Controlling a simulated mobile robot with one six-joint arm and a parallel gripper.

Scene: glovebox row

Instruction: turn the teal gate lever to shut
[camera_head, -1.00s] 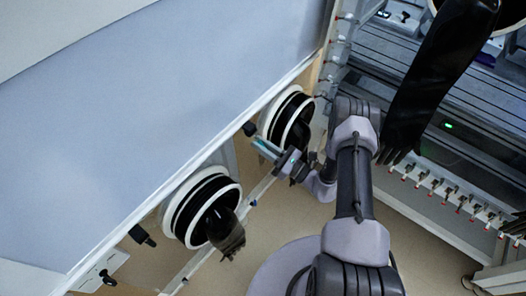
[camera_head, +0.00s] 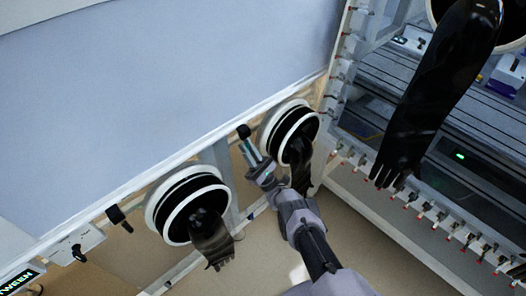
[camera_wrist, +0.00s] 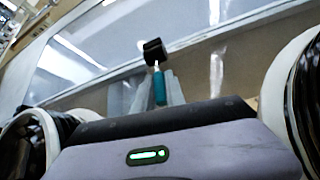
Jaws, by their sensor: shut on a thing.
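The teal gate lever (camera_head: 250,152) stands out below the edge of the large pale panel, by a black knob (camera_head: 243,131). My gripper (camera_head: 256,163) is at the lever, left of the right-hand glove port, and is shut on it. In the wrist view the lever's teal grip (camera_wrist: 159,88) sits between my two fingers (camera_wrist: 160,95), with the black knob (camera_wrist: 155,50) beyond it. The base of the lever is hidden, and its exact turn is hard to judge.
White-ringed glove ports with hanging black gloves stand on both sides of my gripper, the left port (camera_head: 187,205) and the right port (camera_head: 290,130). Another long black glove (camera_head: 440,90) hangs at the right before a shelved cabinet. Open floor (camera_head: 260,250) lies below.

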